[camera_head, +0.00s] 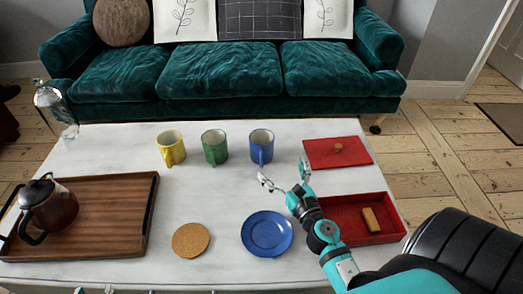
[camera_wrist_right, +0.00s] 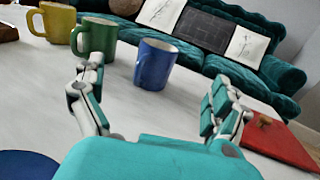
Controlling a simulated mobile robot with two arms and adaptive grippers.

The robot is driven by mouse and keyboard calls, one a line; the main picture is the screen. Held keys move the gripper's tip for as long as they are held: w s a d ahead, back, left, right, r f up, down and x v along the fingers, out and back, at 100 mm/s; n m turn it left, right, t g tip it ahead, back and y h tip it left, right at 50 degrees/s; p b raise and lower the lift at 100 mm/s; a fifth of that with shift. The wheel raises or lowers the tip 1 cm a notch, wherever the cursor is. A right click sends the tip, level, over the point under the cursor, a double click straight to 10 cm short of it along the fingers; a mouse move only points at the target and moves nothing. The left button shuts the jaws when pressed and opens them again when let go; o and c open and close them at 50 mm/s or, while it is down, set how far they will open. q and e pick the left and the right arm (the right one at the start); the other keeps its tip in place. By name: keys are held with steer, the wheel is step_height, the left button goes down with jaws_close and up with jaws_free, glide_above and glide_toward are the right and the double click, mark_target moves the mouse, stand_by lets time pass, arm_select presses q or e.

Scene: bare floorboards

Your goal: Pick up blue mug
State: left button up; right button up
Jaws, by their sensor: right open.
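The blue mug (camera_head: 262,146) stands upright on the white table, at the right end of a row of three mugs. In the right wrist view the blue mug (camera_wrist_right: 155,64) stands ahead, beyond and between the fingers. My right gripper (camera_head: 285,177) is open and empty above the table, nearer to me than the mug and a little to its right. It also shows in the right wrist view (camera_wrist_right: 158,98), with its fingers spread wide and not touching the mug. My left gripper cannot be made out; only small tips show at the bottom edge of the head view.
A green mug (camera_head: 214,147) and a yellow mug (camera_head: 171,148) stand left of it. A blue plate (camera_head: 267,234), cork coaster (camera_head: 191,240), red box (camera_head: 377,229), red lid (camera_head: 325,155) and wooden tray (camera_head: 110,203) with a teapot (camera_head: 50,209) are around. The table's middle is clear.

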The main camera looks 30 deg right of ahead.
mark_target(267, 145)
steer(key=w, duration=0.3)
steer(key=w+d, duration=0.1)
steer(key=w, duration=0.1)
steer(key=w+p, duration=0.1)
steer(key=w, duration=0.2)
steer(key=shift+w+d, duration=0.3)
steer(key=w, duration=0.2)
steer(key=w+d, duration=0.1)
steer(key=w, duration=0.2)
steer(key=shift+w, duration=0.4)
arm_select(q)
steer(key=s+f+g, duration=0.1)
steer(key=s+a+f+g, duration=0.1)
steer(key=s+f+g, duration=0.1)
steer(key=shift+s+a+f+y, duration=0.1)
steer(key=shift+s+a+y, duration=0.2)
steer(key=shift+s, duration=0.1)
arm_select(e)
steer(key=c, duration=1.8)
